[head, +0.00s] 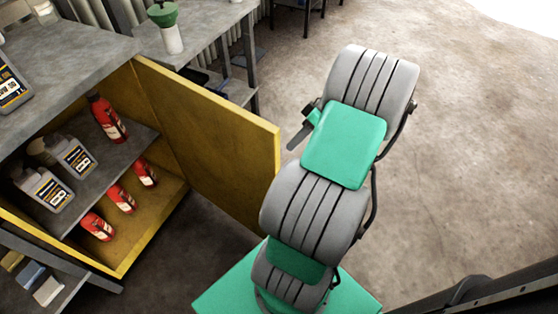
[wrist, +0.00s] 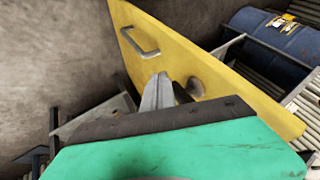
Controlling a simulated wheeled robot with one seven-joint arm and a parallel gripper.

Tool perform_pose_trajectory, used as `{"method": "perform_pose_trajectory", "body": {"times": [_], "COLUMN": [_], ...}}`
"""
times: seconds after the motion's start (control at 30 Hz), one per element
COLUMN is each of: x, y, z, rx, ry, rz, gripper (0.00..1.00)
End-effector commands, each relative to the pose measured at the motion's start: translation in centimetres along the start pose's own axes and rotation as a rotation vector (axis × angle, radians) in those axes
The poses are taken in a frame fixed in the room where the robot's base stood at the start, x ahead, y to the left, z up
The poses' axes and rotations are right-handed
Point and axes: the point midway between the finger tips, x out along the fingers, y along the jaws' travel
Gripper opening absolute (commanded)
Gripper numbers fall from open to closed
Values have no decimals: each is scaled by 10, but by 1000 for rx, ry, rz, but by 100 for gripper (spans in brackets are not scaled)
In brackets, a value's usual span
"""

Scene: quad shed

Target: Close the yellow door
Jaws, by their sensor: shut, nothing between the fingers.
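The yellow door (head: 205,125) stands wide open, swung out from the yellow cabinet (head: 150,225). Its inner face shows in the head view. In the wrist view the yellow door (wrist: 190,55) shows a face with a grey bar handle (wrist: 143,48) and a round grey spot or shadow beside the fingers. My gripper (head: 300,136) is just right of the door's free edge in the head view. Its shut, empty fingers (wrist: 160,92) point toward the handle face in the wrist view, below the handle. I cannot tell whether they touch the door.
The cabinet's shelves hold red bottles (head: 108,118) and grey jugs (head: 45,188). A grey bench top (head: 60,50) lies above it. A table with a green-topped bottle (head: 165,25) stands behind the door. A blue drum (wrist: 275,38) shows in the wrist view. Concrete floor (head: 470,150) is clear at right.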

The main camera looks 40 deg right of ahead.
Motion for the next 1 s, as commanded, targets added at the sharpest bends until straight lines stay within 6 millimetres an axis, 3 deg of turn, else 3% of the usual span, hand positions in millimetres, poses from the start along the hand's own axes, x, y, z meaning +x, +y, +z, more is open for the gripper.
{"method": "perform_pose_trajectory", "body": {"times": [0.03,0.13,0.4,1.0], "x": [16,37,50,59], "y": [1,0,-33,-47], "z": [2,1,-1,-7], "rx": [-2,-3,-4,13], "ry": [-2,-3,-2,6], "rz": [-2,-2,1,7], "gripper": [0,0,0,0]}}
